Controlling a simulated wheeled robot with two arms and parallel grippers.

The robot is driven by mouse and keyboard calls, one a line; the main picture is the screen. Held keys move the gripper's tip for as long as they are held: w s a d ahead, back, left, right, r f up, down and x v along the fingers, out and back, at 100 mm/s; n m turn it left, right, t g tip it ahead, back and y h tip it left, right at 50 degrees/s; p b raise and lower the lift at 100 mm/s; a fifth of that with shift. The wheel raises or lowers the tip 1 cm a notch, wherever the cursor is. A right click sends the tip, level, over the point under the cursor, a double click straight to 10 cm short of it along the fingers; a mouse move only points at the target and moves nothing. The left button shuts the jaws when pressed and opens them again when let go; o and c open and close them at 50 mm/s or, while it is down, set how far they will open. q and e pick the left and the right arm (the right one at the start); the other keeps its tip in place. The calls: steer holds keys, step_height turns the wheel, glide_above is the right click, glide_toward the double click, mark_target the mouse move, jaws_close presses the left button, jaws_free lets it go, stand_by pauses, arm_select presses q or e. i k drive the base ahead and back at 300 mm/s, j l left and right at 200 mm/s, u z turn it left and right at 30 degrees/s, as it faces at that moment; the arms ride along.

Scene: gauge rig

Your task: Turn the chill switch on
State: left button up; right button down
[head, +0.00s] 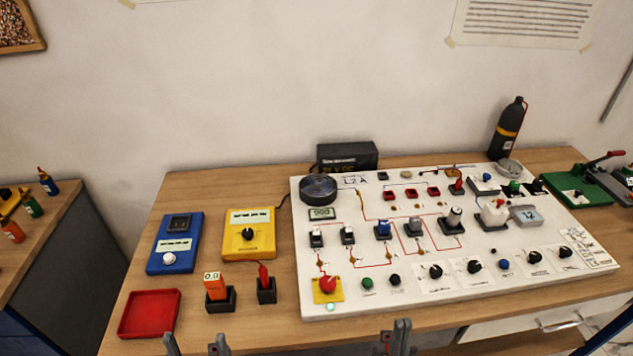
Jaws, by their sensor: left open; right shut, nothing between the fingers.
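A white panel board (450,290) lies on the wooden table and carries several switches, knobs and buttons joined by red lines. A row of toggle-like switches runs across its middle: a white and black one (316,236), another (348,235), a blue one (383,229) and a grey one (413,226). The labels are too small to read, so I cannot tell which is the chill switch or how it is set. My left gripper (196,345) is open at the bottom edge, before the table front. My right gripper (397,340) is shut and empty, in front of the board.
A red button on a yellow base (327,287) sits at the board's front left. Left of the board are a blue meter (176,243), a yellow meter (250,233), a red tray (149,313) and an orange device (216,287). A black bottle (508,130) stands behind.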

mark_target(564, 251)
steer(key=z, duration=1.7)
steer(key=i+l, duration=0.95)
steer(key=l, duration=0.15)
